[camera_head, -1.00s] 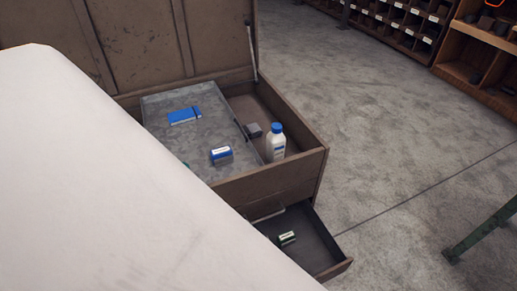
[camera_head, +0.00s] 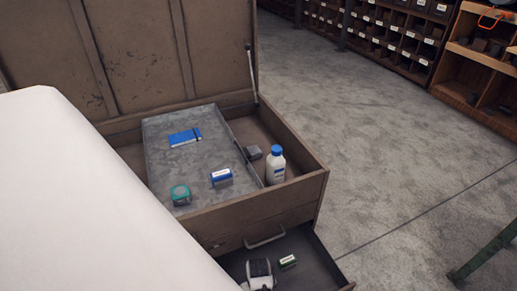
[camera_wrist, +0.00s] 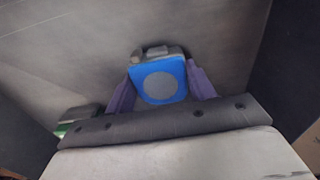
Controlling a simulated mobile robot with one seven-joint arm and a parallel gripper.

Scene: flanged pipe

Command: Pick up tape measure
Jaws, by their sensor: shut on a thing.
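The tape measure (camera_wrist: 162,80) shows in the wrist view as a blue square body with a grey round disc on its face. My gripper (camera_wrist: 160,88) is shut on it, with one purple finger at each side. In the head view my gripper (camera_head: 260,274) is low in the open lower drawer (camera_head: 312,250), at the bottom edge of the picture. The tape measure cannot be made out there. Whether it touches the drawer floor cannot be told.
A small green and white box (camera_head: 288,262) lies just right of my gripper. Above is an open chest with a grey tray (camera_head: 160,150) holding a blue notebook (camera_head: 185,137), a blue and white box (camera_head: 221,178) and a green round item (camera_head: 181,194). A white bottle (camera_head: 275,167) stands beside the tray.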

